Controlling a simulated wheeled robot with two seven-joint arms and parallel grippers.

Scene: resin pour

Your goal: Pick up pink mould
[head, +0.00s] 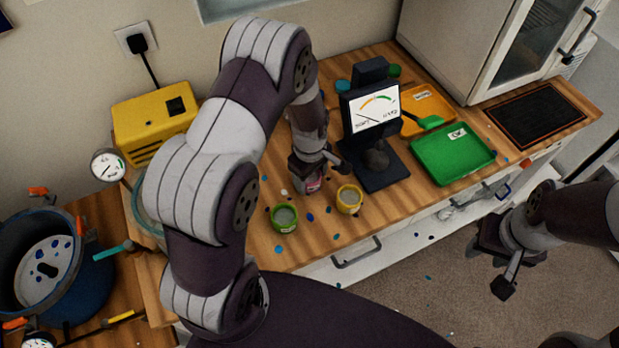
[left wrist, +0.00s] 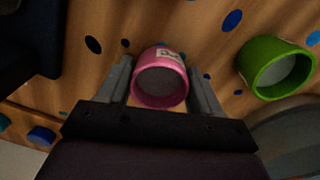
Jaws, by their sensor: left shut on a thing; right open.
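The pink mould (left wrist: 160,78) is a small pink cup with a grey inside and a pale label on its side. In the left wrist view it sits between the two fingers of my left gripper (left wrist: 163,90), which is shut on it. In the head view the pink mould (head: 313,185) shows only partly under my left gripper (head: 318,172), at the wooden counter. I cannot tell whether it still touches the counter. My right gripper (head: 494,268) is open and empty, out over the floor at the right.
A green mould (head: 285,218) and a yellow mould (head: 349,199) stand close by. A black dial stand (head: 375,160) is right of my left gripper. A green tray (head: 453,153) and an orange tray (head: 428,106) lie further right. A blue pot (head: 84,282) is at left.

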